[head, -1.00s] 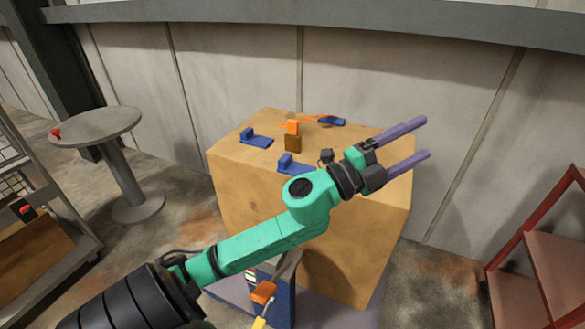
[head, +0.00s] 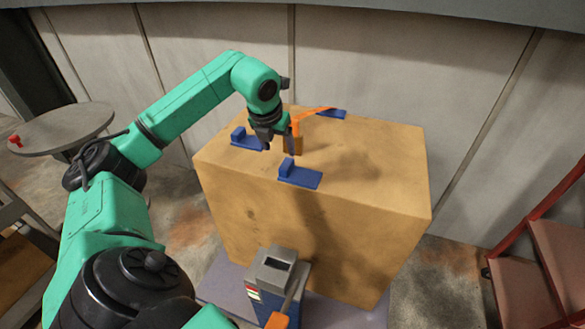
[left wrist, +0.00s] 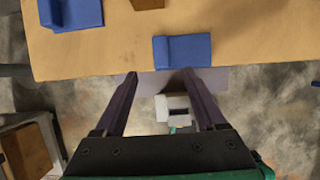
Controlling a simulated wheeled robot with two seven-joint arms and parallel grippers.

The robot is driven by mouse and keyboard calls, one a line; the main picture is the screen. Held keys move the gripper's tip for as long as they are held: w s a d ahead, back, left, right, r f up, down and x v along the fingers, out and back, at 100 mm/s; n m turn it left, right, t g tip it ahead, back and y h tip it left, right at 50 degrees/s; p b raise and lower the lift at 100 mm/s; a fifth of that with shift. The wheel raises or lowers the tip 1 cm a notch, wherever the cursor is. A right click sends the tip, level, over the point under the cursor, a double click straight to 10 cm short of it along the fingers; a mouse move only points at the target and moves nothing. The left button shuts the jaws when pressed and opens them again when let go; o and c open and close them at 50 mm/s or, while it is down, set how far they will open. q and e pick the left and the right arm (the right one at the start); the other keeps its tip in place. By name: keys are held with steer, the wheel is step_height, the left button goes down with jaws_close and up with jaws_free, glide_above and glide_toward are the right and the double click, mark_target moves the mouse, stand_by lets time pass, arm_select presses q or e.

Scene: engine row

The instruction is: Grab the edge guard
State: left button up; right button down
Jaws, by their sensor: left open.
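Several blue L-shaped pieces that look like edge guards lie on the big tan crate. The nearest blue guard (head: 300,174) is by the crate's front edge; it also shows in the left wrist view (left wrist: 182,50). Another blue guard (head: 247,139) is at the left, also in the left wrist view (left wrist: 78,14), and a third (head: 332,114) is at the back. My left gripper (head: 283,148) points down over the crate top, open and empty. In the left wrist view its fingertips (left wrist: 160,74) lie just below the nearest guard, apart from it. My right gripper is out of view.
A grey and blue post (head: 276,268) stands before the crate (head: 365,195). A round table (head: 62,128) is left; red steps (head: 545,245) are right.

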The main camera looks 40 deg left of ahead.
mark_target(286, 164)
arm_select(q)
steer(key=p+x, duration=0.2)
steer(key=x, duration=0.7)
steer(key=shift+w+p, duration=0.2)
steer(key=shift+p, duration=0.1)
steer(key=shift+d+f, duration=0.1)
steer(key=shift+f, duration=0.1)
steer(key=shift+c, duration=0.6)
steer(key=c, duration=1)
jaws_close()
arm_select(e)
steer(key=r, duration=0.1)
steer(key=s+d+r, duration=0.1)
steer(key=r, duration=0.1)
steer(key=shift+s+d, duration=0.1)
arm_select(q)
steer(key=shift+w+r, duration=0.1)
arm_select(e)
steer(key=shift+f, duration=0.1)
